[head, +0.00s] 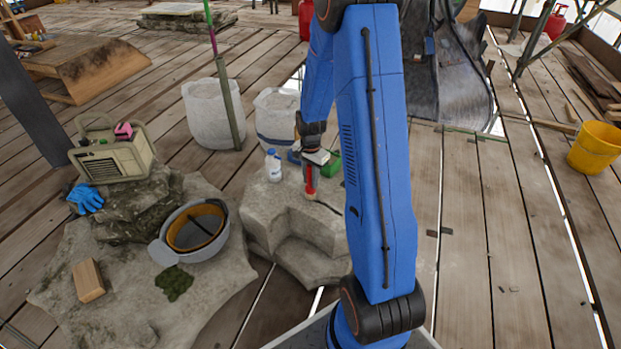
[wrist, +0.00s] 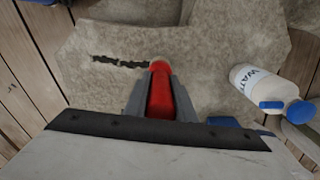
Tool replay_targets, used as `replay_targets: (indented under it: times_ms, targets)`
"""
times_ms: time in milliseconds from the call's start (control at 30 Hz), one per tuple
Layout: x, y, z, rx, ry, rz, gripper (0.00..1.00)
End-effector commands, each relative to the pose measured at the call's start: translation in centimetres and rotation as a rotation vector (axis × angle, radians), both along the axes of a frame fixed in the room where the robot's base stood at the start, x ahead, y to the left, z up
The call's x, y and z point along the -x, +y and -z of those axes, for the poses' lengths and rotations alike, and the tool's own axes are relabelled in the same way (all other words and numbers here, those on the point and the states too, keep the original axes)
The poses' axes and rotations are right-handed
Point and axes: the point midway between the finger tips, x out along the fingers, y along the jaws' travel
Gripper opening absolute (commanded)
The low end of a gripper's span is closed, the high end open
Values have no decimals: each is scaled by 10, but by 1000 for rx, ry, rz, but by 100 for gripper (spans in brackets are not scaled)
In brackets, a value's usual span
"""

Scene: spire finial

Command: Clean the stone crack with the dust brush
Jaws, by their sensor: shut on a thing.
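My gripper (head: 311,168) is shut on the red-handled dust brush (head: 310,183) and holds it pointing down over the pale stone block (head: 265,205). In the wrist view, the red brush (wrist: 160,92) sits between the two grey fingers (wrist: 160,100). Its pale tip is beside the right end of the dark, jagged stone crack (wrist: 120,62). I cannot tell whether the tip touches the stone. The crack also shows as a thin dark line in the head view (head: 329,208), just right of the brush. The bristles are too small to make out.
A white water bottle (head: 273,166) stands on the block, left of the brush. A green item (head: 331,164) is partly hidden by my arm. A grey helmet (head: 197,231), a radio (head: 112,155) and blue gloves (head: 86,198) lie on the rock at left.

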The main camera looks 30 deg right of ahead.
Motion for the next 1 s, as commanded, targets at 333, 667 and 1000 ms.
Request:
replay_targets:
  times_ms: [333,667,1000]
  targets:
    - [0,0,0,0,0,0,0]
    - [0,0,3,0,0,0,0]
    - [0,0,8,0,0,0,0]
